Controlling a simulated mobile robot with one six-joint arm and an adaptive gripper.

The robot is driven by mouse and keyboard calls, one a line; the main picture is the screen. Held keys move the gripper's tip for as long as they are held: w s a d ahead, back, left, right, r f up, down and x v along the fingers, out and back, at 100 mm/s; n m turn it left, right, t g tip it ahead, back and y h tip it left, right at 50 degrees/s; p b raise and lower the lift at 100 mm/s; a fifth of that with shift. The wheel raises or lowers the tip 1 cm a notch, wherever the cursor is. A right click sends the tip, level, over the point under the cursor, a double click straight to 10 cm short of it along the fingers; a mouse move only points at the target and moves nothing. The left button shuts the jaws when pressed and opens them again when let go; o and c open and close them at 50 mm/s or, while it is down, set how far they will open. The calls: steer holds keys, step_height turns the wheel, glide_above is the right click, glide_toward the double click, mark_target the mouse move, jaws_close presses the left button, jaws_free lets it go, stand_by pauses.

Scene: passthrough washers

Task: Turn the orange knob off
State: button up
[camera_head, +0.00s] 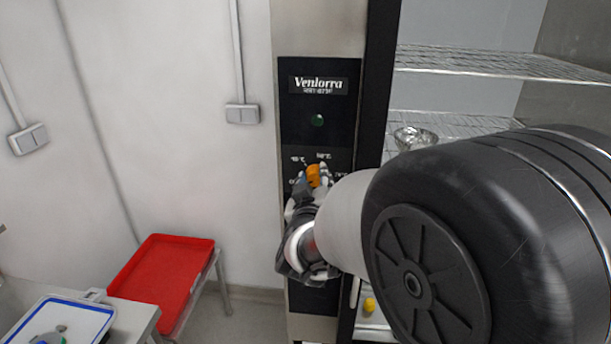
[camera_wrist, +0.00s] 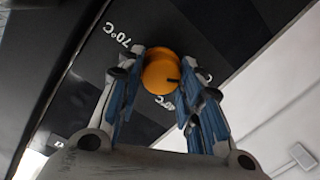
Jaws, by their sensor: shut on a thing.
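The orange knob (camera_head: 314,175) is on the black front panel of the Venlorra machine, ringed by white temperature marks. In the wrist view the knob (camera_wrist: 160,73) shows between my fingertips, with a dark pointer mark on its right side, towards a partly hidden label. A "70°C" label (camera_wrist: 117,37) is to its upper left. My gripper (camera_head: 312,184) is at the panel, its fingers on either side of the knob. In the wrist view my gripper (camera_wrist: 161,82) is shut on the knob with its blue-padded fingers. The lower dial marks are partly hidden by my gripper.
A green round light (camera_head: 317,120) is above the knob on the panel. Wire shelves (camera_head: 480,62) are inside the open cabinet at right, with a metal bowl (camera_head: 415,137). A red tray (camera_head: 160,275) stands at lower left. My arm covers the lower right.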

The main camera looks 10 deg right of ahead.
steer(key=shift+r, duration=0.1)
steer(key=o, duration=1.1)
steer(key=shift+w, duration=0.15)
steer(key=shift+c, duration=0.2)
steer(key=f+v, duration=0.1)
steer(key=v, duration=1.1)
steer(key=shift+r, duration=0.4)
